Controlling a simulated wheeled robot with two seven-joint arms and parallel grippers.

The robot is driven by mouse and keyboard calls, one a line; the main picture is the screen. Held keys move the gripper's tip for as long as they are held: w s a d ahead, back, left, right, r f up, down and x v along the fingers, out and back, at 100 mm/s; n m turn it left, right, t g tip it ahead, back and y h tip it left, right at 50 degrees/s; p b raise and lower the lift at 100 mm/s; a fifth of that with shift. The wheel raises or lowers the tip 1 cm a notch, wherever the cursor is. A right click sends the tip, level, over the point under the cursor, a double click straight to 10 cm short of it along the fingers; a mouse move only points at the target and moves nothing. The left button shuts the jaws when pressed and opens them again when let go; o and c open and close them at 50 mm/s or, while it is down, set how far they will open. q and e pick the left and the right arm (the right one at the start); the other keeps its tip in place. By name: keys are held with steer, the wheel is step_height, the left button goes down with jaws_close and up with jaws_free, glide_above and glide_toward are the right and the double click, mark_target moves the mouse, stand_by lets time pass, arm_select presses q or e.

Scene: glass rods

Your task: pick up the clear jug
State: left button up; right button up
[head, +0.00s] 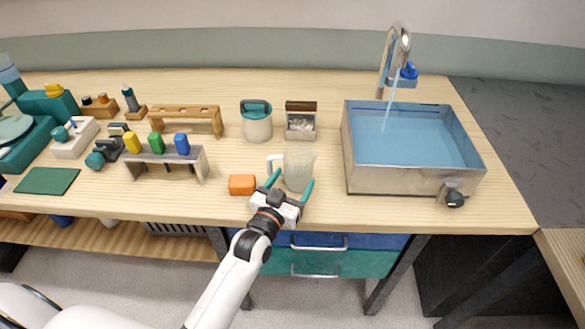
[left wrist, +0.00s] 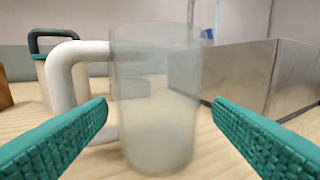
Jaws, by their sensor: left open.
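The clear jug (head: 299,167) stands upright on the wooden table, near its front edge. It is a cloudy see-through cylinder with a white handle on its left side. My left gripper (head: 291,187) is open at the near side of the jug, its teal fingers pointing at it. In the left wrist view the jug (left wrist: 160,105) fills the middle, between and just beyond the two fingertips. The handle (left wrist: 62,85) sits ahead of the left finger. I cannot tell whether either finger touches the jug. My right gripper is not in view.
A steel sink basin (head: 412,180) with running tap (head: 401,45) stands to the right. Behind are a canister with teal lid (head: 257,125) and a small box (head: 300,122). A rack (head: 165,165) stands farther left.

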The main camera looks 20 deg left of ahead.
mark_target(304, 162)
arm_select(q)
steer(key=w, duration=0.4)
steer(key=w+p, duration=0.1)
steer(key=shift+w+d+f, duration=0.15)
steer(key=shift+w+d, duration=0.1)
steer(key=shift+w, duration=0.15)
steer(key=shift+c, duration=0.2)
steer(key=c, duration=0.8)
step_height(304, 162, up, 10)
steer(key=shift+r, duration=0.1)
steer(key=shift+c, duration=0.2)
